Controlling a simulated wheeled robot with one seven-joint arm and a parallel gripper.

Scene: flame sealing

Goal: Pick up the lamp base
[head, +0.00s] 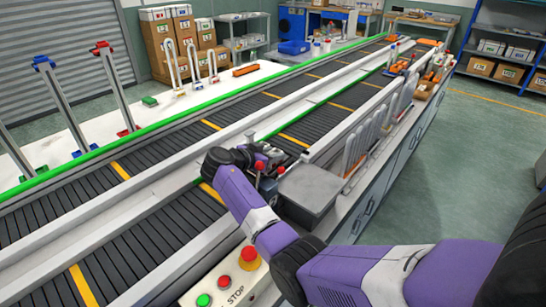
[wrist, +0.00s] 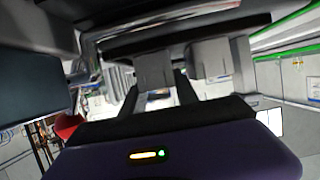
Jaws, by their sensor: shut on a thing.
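My gripper (head: 268,155) is over the near side of the conveyor, beside a grey box. In the wrist view my gripper (wrist: 184,66) shows as two grey finger blocks with a narrow gap. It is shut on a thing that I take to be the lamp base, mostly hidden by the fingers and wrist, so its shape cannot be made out. In the head view, small red-topped parts show just below the gripper; I cannot tell whether they belong to the held thing.
A grey lidded box (head: 308,190) stands close to my gripper on the right. A rack of upright pale plates (head: 365,140) is beyond it. A small grey post (head: 250,137) stands behind the gripper. A control panel with a red button (head: 249,256) is at the front.

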